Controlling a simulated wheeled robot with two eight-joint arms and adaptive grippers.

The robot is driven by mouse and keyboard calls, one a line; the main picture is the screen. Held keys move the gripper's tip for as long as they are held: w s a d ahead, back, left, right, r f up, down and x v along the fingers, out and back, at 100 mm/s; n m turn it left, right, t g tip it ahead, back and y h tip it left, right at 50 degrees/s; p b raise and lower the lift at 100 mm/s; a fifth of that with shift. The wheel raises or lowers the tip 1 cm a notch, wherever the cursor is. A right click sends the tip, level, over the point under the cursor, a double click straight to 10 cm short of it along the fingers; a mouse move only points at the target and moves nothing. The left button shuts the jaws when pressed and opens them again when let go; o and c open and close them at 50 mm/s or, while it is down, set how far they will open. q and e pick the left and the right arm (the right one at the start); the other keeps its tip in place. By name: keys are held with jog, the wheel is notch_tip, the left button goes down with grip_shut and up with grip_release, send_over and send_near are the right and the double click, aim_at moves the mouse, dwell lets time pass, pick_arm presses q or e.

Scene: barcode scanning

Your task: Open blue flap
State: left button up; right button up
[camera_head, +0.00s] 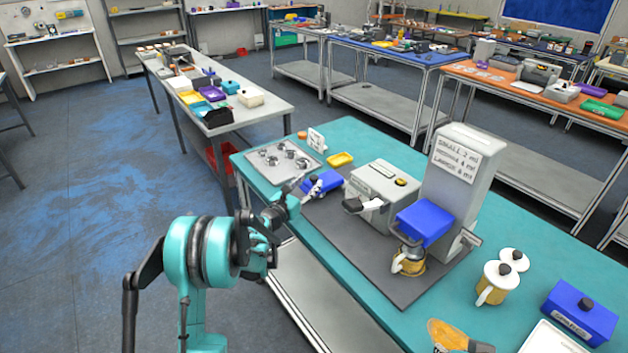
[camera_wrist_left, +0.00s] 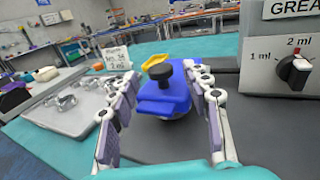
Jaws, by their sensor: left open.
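A blue block-like piece with a black knob (camera_wrist_left: 160,97) stands on the dark mat in the left wrist view. It also shows in the head view (camera_head: 322,186), beside a grey machine (camera_head: 382,192). My left gripper (camera_wrist_left: 164,82) is open, with its fingers on either side of this piece in the wrist view; I cannot tell whether they touch it. In the head view my left gripper (camera_head: 303,191) is at the piece's left side and partly covers it. Another blue part (camera_head: 425,221) juts from a tall grey machine (camera_head: 462,165) above an amber mug (camera_head: 409,262). My right gripper is out of view.
A metal plate with fittings (camera_head: 283,161), a white sign (camera_head: 316,140) and a yellow tray (camera_head: 341,159) are at the table's far end.

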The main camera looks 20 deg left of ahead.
aim_at(312, 180)
pick_arm(q)
jog(key=shift+b+x, duration=0.35)
jog(key=shift+x, duration=1.55)
grip_shut()
